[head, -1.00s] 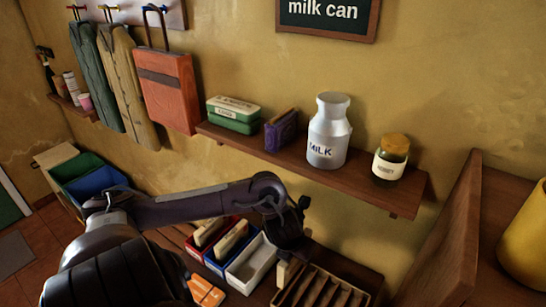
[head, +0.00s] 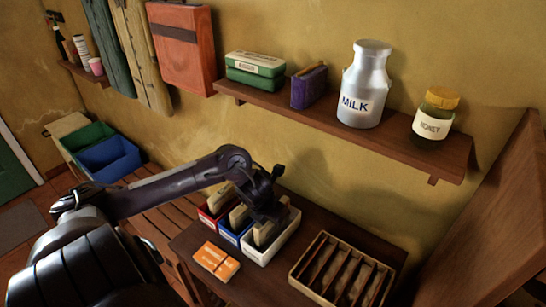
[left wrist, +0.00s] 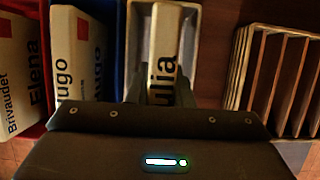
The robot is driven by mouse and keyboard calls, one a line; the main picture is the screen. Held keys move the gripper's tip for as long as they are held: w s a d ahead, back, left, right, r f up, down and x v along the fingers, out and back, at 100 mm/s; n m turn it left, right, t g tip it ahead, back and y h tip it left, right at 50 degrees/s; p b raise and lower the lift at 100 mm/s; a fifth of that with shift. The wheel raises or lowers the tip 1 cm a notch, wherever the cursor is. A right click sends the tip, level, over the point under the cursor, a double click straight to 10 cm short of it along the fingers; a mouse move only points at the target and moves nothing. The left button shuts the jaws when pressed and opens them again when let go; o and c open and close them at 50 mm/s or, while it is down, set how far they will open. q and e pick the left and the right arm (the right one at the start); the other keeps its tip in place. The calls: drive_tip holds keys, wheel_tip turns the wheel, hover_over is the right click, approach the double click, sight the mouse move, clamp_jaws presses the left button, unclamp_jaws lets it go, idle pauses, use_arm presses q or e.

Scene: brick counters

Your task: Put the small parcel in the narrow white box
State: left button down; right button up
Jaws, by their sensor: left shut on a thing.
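The small cream parcel (head: 263,233), lettered "ulia" where it shows in the left wrist view (left wrist: 162,45), stands upright within the walls of the narrow white box (head: 262,256). Its lower end is hidden behind the box's front wall, so I cannot tell whether it touches the floor. My left gripper (head: 270,213) is above the white box and shut on the parcel's upper part. The left wrist view shows its fingers (left wrist: 158,92) on either side of the parcel and the white box (left wrist: 193,30) around it. My right gripper is not in view.
A red box (head: 205,221) and a blue box (head: 229,235), each holding a parcel, stand left of the white box. A slotted wooden rack (head: 299,277) is to its right. Orange packets (head: 215,261) lie in front. A shelf (head: 400,134) runs above.

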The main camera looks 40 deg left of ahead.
use_arm(q)
drive_tip(key=shift+f, duration=0.85)
drive_tip(key=shift+f, duration=0.2)
drive_tip(key=c, duration=1.3)
unclamp_jaws()
drive_tip(key=shift+r, duration=0.15)
drive_tip(key=shift+r, duration=0.25)
drive_tip(key=v, duration=1.1)
drive_tip(key=shift+s+r, duration=0.15)
drive_tip(key=shift+r, duration=0.2)
